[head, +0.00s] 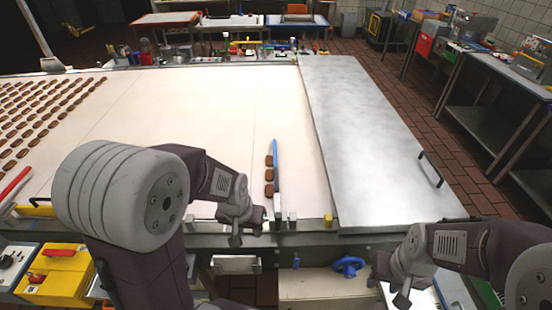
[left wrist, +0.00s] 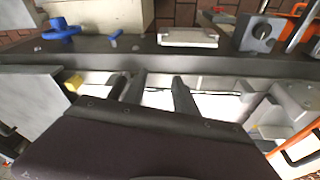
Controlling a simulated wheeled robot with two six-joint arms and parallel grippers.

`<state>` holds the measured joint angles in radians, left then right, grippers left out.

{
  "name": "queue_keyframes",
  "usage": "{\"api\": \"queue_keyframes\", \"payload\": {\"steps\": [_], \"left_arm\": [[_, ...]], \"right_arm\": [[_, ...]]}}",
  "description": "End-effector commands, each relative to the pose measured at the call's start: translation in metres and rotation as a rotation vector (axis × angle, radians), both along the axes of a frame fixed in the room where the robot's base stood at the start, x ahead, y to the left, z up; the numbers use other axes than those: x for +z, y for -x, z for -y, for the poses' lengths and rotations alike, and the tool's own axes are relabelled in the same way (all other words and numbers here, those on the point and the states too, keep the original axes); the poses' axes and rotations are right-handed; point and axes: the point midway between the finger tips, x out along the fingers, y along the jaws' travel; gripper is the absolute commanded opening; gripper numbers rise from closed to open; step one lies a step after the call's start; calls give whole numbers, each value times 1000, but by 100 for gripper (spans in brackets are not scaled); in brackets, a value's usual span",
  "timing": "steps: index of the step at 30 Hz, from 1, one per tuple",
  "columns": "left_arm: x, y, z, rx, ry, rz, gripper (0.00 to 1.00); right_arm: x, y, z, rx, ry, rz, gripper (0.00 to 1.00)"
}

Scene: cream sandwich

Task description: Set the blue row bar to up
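The blue row bar (head: 276,160) is a thin blue strip near the right side of the pale work surface. It runs away from me, just right of a short row of brown biscuits (head: 269,175). Its near end is by small brackets at the front edge. My left gripper (head: 246,231) is at the front edge, left of those brackets and apart from the bar. In the left wrist view its two dark fingers (left wrist: 158,90) stand apart with nothing between them. My right gripper (head: 390,283) hangs low at the right, below the front edge, fingers apart and empty.
A steel plate (head: 365,130) with a black handle covers the right of the table. Many biscuits (head: 40,110) lie at the left, beside a red bar (head: 15,183). A blue valve wheel (head: 348,265) sits below the front edge. The surface's middle is clear.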

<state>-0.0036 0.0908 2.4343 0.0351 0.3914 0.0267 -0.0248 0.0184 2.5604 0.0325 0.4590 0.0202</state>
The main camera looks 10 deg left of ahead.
Motion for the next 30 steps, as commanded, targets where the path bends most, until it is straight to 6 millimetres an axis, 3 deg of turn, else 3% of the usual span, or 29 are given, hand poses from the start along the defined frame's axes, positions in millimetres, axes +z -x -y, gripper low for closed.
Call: {"api": "queue_keyframes", "payload": {"steps": [1, 4, 8, 12, 15, 18, 23, 26, 30], "left_arm": [[23, -14, 0, 14, 4, 16, 34], [40, -52, -1, 52, 21, 57, 34], [46, -102, 0, 110, 51, 101, 34], [43, -160, 1, 180, 93, 148, 34], [40, -193, 2, 222, 121, 175, 34], [38, -210, 3, 245, 137, 189, 34], [37, -214, 3, 250, 142, 193, 34], [28, -218, 4, 249, 141, 191, 34], [2, -230, 6, 249, 141, 189, 34]], "right_arm": [[22, 0, 0, 0, 0, 0, 40], [35, 0, 0, 0, 0, 0, 40], [40, 0, 0, 0, 0, 0, 40], [39, 0, 0, 0, 0, 0, 40], [38, 0, 0, 0, 0, 0, 40], [38, 0, 0, 0, 0, 0, 40], [39, 0, 0, 0, 0, 0, 40], [43, 0, 0, 0, 0, 0, 40], [50, 0, 0, 0, 0, 0, 40]]}}
